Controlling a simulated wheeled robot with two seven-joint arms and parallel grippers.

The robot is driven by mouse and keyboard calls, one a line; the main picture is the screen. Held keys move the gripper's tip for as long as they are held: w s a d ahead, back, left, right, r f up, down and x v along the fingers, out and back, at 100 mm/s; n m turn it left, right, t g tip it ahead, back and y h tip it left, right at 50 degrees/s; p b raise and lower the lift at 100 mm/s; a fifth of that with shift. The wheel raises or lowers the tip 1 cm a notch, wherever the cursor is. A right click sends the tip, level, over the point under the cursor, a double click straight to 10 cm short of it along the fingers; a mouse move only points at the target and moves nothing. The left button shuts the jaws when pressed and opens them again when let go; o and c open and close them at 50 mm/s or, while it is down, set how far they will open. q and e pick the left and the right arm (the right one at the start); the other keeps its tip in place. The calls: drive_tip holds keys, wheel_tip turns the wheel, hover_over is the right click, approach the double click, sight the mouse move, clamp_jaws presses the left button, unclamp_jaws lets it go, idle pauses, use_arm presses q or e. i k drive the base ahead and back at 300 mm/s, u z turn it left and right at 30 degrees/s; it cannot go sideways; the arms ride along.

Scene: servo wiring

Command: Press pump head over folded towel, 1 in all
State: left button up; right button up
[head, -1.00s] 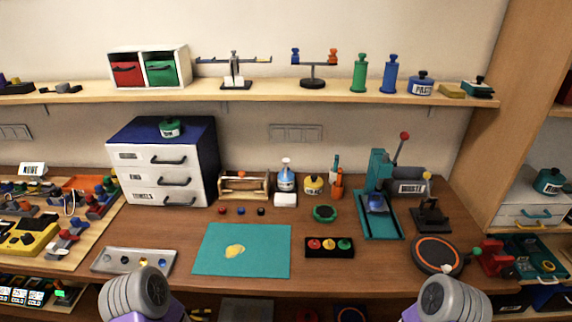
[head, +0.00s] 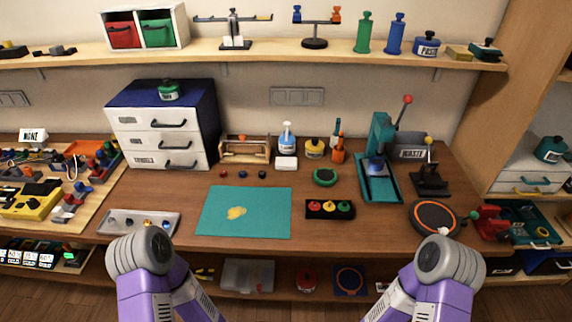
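A pump bottle (head: 287,139) with a blue body and a pale pump head stands upright at the back of the desk, right of the wooden toolbox. A small white block that looks like the folded towel (head: 286,163) lies just in front of the bottle, below its pump head. I cannot tell whether the two touch. Both of my arms show at the bottom of the head view only as grey joints and purple links. Neither gripper's fingers are in view.
A yellow jar (head: 314,149) and an orange bottle (head: 338,154) stand right of the pump bottle. A wooden toolbox (head: 244,152) stands left. A teal mat (head: 262,204) with a yellow blob lies in front. A teal press (head: 381,160) stands to the right.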

sight(287, 124)
drive_tip(key=u, duration=0.95)
drive_tip(key=i, duration=0.55)
drive_tip(key=z, duration=1.5)
